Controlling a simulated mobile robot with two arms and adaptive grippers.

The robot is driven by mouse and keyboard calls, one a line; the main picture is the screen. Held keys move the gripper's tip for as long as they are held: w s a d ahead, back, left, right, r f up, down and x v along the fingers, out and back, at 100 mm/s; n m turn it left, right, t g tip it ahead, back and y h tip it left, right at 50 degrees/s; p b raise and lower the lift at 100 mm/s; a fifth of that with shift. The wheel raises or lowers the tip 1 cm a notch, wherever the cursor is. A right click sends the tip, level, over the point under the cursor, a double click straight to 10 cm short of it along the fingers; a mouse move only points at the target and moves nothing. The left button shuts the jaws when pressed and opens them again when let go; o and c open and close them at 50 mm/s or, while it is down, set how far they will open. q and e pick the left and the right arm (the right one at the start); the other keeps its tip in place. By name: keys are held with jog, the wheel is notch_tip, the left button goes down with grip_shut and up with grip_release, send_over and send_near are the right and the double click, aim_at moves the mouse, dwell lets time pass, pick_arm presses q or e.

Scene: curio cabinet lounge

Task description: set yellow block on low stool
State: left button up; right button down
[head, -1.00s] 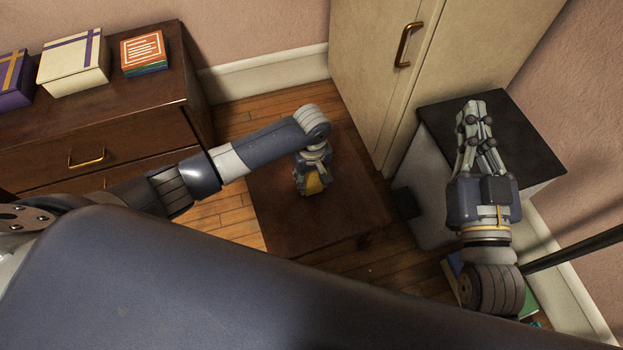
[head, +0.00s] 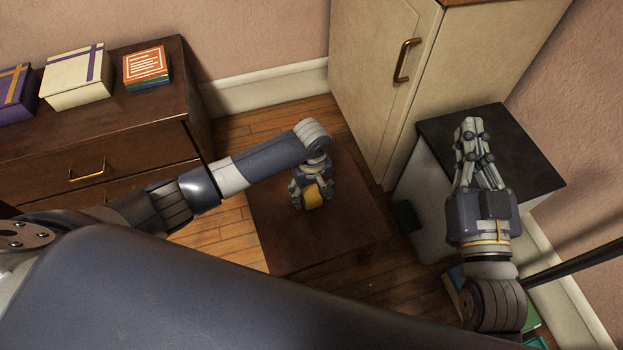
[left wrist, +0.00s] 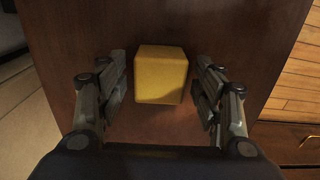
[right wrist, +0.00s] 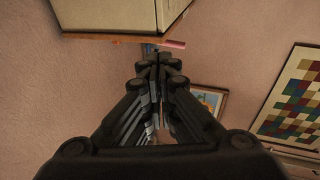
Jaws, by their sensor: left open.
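The yellow block (head: 313,197) rests on the dark brown low stool (head: 290,255), near the middle of its top. My left gripper (head: 311,194) points down over the block and is open, with a finger on either side. In the left wrist view the block (left wrist: 160,75) sits between the open fingers (left wrist: 160,80), with a visible gap on each side. The stool top (left wrist: 160,20) spreads around it. My right gripper (head: 470,130) is shut and empty, in front of a black-topped cabinet; its fingers also meet in the right wrist view (right wrist: 158,60).
A dark dresser (head: 130,125) at the left holds a cream box (head: 75,85), a purple box (head: 15,95) and small books (head: 146,67). A tall cream cabinet (head: 375,90) stands behind the stool. The black-topped cabinet (head: 525,165) is at right. Wood floor (head: 235,215) shows beside the stool.

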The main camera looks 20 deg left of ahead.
aim_at(311, 193)
pick_arm(q)
notch_tip(311, 193, up, 6)
jog(key=shift+f+p, duration=0.15)
jog(key=shift+p, duration=1.05)
notch_tip(311, 193, up, 6)
jog(key=p, duration=0.2)
jog(key=s+d+m+t+h, duration=0.3)
jog(key=s+d+m, duration=0.2)
jog(key=s, duration=0.3)
jog(key=s+a+r+m+t+y, duration=0.2)
jog(key=s+a+r, duration=0.4)
jog(key=a, duration=0.5)
jog(key=s+m+t, duration=0.1)
jog(key=m, duration=0.1)
jog(key=shift+s+m, duration=0.2)
jog(key=shift+m, duration=0.1)
pick_arm(e)
jog(key=s+d+f+g+h, duration=0.2)
jog(key=s+f+g, duration=0.4)
jog(key=f, duration=0.3)
jog(key=s+d+f+g+h, duration=0.2)
jog(key=s+d+f+g, duration=0.2)
jog(key=f, duration=0.6)
jog(key=s+g, duration=0.2)
jog(key=g, duration=0.1)
jog(key=shift+f+m, duration=0.15)
jog(key=shift+m, duration=0.15)
